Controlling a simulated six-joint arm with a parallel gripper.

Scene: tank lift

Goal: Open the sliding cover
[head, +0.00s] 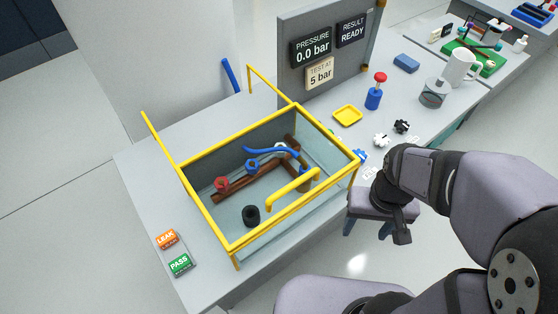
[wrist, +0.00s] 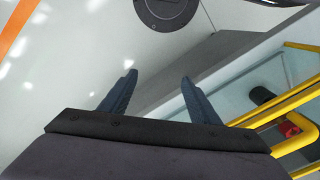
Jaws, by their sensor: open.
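The sliding cover appears as a clear pane with a yellow frame over the tank (head: 262,243). A yellow arched handle (head: 292,187) stands on it near the front right. The cover's exact edges are hard to see. Yellow rails (head: 160,138) run back beyond the tank. My gripper (head: 366,232) is open and empty, with blue-grey fingers pointing down, to the right of the tank and apart from the handle. In the wrist view my gripper (wrist: 158,77) is open above floor and bench edge; yellow bars (wrist: 285,112) show at the right.
Inside the tank are brown pipes with a red valve (head: 222,183), a blue valve (head: 252,165) and a black ring (head: 251,215). LEAK (head: 167,239) and PASS (head: 180,264) blocks lie at the left front. A display panel (head: 300,75) stands behind.

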